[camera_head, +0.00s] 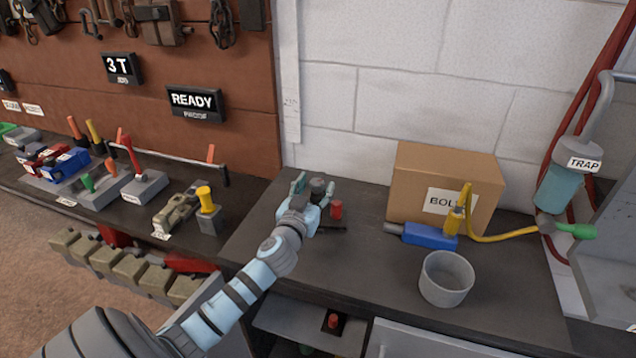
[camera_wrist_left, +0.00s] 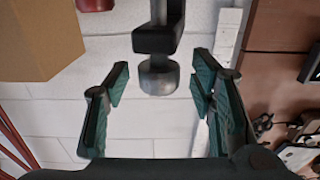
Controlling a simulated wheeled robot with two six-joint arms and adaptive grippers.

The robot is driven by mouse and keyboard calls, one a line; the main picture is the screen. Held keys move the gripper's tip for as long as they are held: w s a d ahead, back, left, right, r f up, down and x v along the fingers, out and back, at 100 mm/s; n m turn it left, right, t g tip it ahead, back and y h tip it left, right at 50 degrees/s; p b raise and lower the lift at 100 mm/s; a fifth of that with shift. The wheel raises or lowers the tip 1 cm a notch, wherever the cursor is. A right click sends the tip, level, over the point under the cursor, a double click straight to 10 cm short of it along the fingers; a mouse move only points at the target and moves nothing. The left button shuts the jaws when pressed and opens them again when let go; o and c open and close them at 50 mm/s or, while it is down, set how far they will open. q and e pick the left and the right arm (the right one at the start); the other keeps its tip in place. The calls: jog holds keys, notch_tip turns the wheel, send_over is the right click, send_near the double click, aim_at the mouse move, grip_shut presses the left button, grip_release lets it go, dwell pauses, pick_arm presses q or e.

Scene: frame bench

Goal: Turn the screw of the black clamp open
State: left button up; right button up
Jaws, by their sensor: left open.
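The black clamp (camera_wrist_left: 158,35) shows at the top middle of the left wrist view. Its grey round screw knob (camera_wrist_left: 158,76) lies between the fingers of my left gripper (camera_wrist_left: 158,88), with a gap on both sides. The left gripper is open and touches nothing that I can see. In the head view the left gripper (camera_head: 312,203) is over the dark bench, and a dark part of the clamp (camera_head: 318,186) shows among its fingers. The arm and gripper hide most of the clamp there. My right gripper is in neither view.
A cardboard box (camera_head: 410,178) stands behind and right, with a blue tool (camera_head: 430,236) in front. A small red object (camera_head: 336,209) is close right of the gripper. A grey cup (camera_head: 446,279) stands near the front. The bench between gripper and cup is mostly clear.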

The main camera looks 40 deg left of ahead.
pick_arm(q)
jog(key=shift+w+a, duration=0.15)
jog(key=shift+w, duration=0.55)
jog(key=shift+s+r, duration=0.1)
jog(key=shift+s, duration=0.05)
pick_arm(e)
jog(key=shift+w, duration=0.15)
pick_arm(q)
jog(key=shift+c, duration=0.5)
